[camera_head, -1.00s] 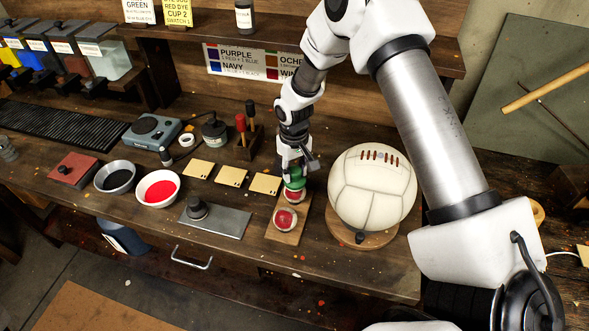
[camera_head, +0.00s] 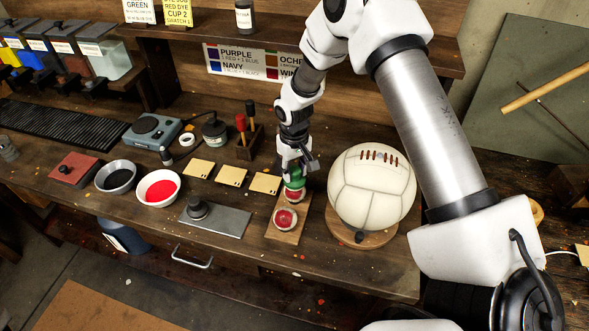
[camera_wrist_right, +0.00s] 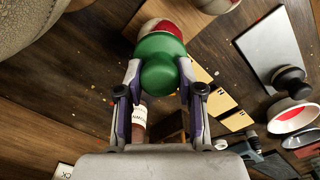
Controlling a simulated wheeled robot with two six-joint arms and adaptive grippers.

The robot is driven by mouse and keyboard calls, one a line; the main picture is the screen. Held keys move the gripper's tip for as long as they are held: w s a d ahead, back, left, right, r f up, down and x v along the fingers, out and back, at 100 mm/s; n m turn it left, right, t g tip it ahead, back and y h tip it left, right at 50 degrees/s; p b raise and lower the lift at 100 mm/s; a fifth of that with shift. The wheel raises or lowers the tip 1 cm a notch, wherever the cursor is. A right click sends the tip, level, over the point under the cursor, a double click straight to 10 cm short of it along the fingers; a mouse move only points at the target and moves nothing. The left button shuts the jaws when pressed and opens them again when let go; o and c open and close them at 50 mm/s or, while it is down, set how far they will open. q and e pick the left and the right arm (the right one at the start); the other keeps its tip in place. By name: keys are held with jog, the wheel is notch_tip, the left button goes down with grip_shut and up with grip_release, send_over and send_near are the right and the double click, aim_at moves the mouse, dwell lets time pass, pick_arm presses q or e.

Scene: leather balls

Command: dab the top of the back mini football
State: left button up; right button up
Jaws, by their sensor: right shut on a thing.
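Two mini footballs sit on a wooden board (camera_head: 274,234). The front mini football (camera_head: 285,218) is white with a red patch on its top. The back mini football (camera_head: 294,196) is mostly hidden under a green dabber; its red and white side also shows in the right wrist view (camera_wrist_right: 156,27). My right gripper (camera_head: 296,172) is shut on the green dabber (camera_wrist_right: 160,62), directly above the back ball. The dabber's lower end appears to touch the ball's top; the exact contact is hidden. My left gripper is not in view.
A large cream ball (camera_head: 372,187) stands on a round wooden base close to the right of the gripper. A bowl of red dye (camera_head: 158,189), a dark bowl (camera_head: 115,178), a metal plate (camera_head: 217,220) and several swatches (camera_head: 232,176) lie to the left.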

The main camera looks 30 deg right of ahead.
dwell(0.3)
notch_tip(320, 180, up, 2)
jog(key=shift+r+p, duration=0.1)
jog(key=shift+p, duration=0.9)
notch_tip(320, 180, up, 3)
jog(key=shift+r+p, duration=0.1)
jog(key=shift+p, duration=1.15)
jog(key=shift+r+p, duration=0.5)
jog(key=shift+r, duration=0.4)
